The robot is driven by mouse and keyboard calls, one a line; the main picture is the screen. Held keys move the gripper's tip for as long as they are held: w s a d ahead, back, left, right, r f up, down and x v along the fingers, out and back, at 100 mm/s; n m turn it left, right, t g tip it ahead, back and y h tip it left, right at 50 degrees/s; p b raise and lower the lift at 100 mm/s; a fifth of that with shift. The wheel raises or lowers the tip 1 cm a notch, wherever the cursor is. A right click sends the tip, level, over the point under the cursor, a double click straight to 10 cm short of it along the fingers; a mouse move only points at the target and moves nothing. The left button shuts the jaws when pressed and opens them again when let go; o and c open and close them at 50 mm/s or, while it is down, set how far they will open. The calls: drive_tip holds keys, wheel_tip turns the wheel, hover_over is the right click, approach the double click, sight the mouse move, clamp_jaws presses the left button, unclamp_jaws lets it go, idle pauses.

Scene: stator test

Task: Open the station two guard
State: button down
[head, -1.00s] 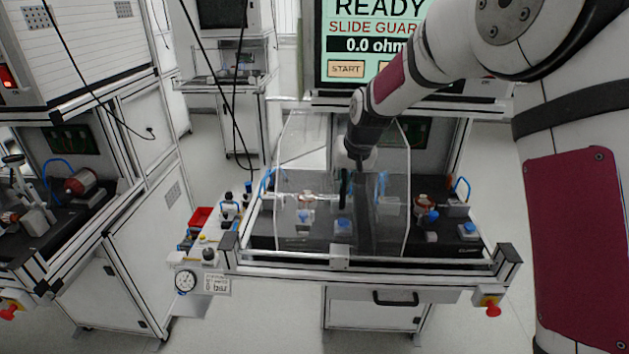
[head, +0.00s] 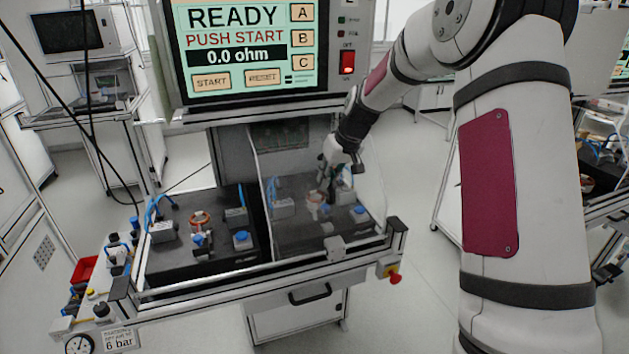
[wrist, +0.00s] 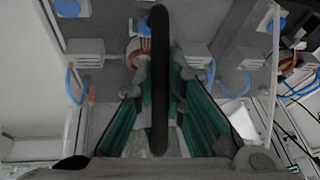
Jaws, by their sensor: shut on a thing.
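The clear guard (head: 365,190) stands over the right half of the middle bench. The left half, with its copper-ringed stator (head: 200,219) and blue-topped button block (head: 242,240), is uncovered. My gripper (head: 331,183) is at the guard, above the right nest. In the wrist view, my gripper (wrist: 160,100) is shut on a dark upright handle (wrist: 159,45), with a green-padded finger on each side. Another copper-ringed stator and a blue button show dimly through the clear panel. Parts of the right nest are hidden by my gripper.
The station screen (head: 236,45) reads READY, PUSH START and 0.0 ohm. A red emergency button (head: 394,277) is at the bench's front right corner. A red bin (head: 84,268) and small parts are at the left end. Open floor lies right of the bench.

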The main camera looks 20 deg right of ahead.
drive_tip(key=shift+d, duration=0.4)
drive_tip(key=c, duration=1.9)
unclamp_jaws()
drive_tip(key=shift+r, duration=0.1)
drive_tip(key=shift+s+r, duration=0.15)
drive_tip(key=shift+r, duration=0.2)
drive_tip(key=v, duration=1.1)
drive_tip(key=shift+a, duration=0.1)
